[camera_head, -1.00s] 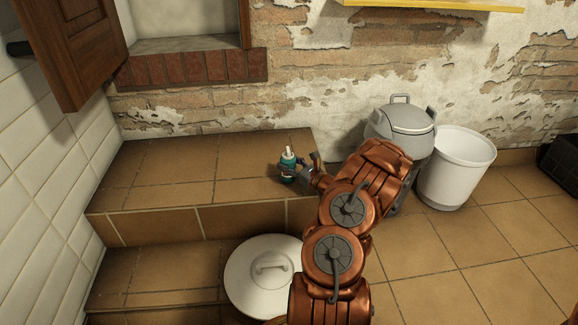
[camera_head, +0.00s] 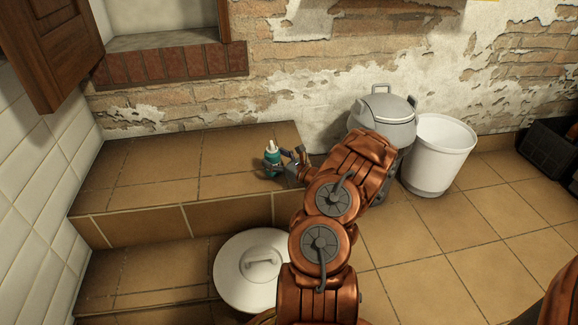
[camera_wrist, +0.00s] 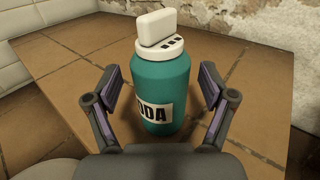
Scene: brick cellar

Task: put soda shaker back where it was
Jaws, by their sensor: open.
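The soda shaker (camera_head: 272,153) is a teal bottle with a white cap, standing upright on the tiled ledge (camera_head: 150,170) near its right end. In the wrist view the soda shaker (camera_wrist: 165,88) shows a white label with the letters "ODA" and its white lid flipped up. My gripper (camera_head: 282,165) is at the shaker. In the wrist view my gripper (camera_wrist: 164,105) is open, with one finger on each side of the shaker and gaps between fingers and bottle.
A white round lid with a handle (camera_head: 240,275) is on the lower step. A grey lidded container (camera_head: 388,125) and a white bucket (camera_head: 436,155) stand right of the ledge. A dark crate (camera_head: 548,150) is at the far right. The ledge's left part is clear.

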